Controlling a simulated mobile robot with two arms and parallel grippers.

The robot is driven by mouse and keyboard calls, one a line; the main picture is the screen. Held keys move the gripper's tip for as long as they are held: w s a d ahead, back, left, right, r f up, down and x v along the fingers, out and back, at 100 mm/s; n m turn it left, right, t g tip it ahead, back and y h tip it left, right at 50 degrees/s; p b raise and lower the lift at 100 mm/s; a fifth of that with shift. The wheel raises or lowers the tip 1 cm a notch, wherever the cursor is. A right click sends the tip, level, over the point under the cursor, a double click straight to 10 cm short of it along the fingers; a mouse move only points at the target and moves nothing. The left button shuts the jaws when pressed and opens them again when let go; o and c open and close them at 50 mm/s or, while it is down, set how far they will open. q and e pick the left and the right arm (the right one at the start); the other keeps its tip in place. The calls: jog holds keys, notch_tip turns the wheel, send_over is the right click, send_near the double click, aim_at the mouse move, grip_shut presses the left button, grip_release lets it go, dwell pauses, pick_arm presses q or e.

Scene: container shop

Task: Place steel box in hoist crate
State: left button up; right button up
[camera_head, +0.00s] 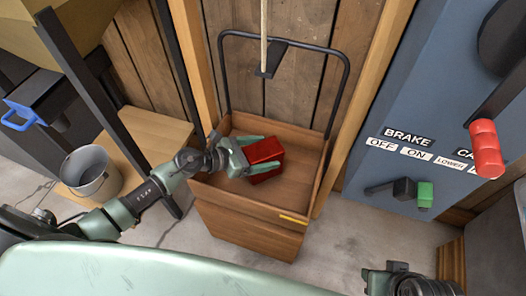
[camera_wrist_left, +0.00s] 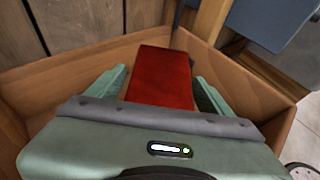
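A red box (camera_head: 264,158), taken as the steel box, is inside the open wooden hoist crate (camera_head: 250,231). It also shows in the left wrist view (camera_wrist_left: 160,78). My left gripper (camera_head: 264,152) reaches into the crate with one finger on each side of the box. In the left wrist view, the fingers (camera_wrist_left: 160,72) stand slightly apart from the box, with narrow gaps on both sides. Whether the box's underside touches the crate floor is hidden. My right gripper's fingers are not visible.
A dark hoop handle (camera_head: 283,39) and a rope (camera_head: 264,20) rise above the crate. Wooden posts flank it. A blue-grey control panel (camera_head: 400,110) with a red-handled lever (camera_head: 486,148) stands right. A metal bucket (camera_head: 88,172) stands left. Crate floor is free right of the box.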

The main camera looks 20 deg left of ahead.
pick_arm(q)
jog(key=shift+r, duration=0.15)
jog(key=v, duration=1.2)
jog(key=shift+a, duration=0.1)
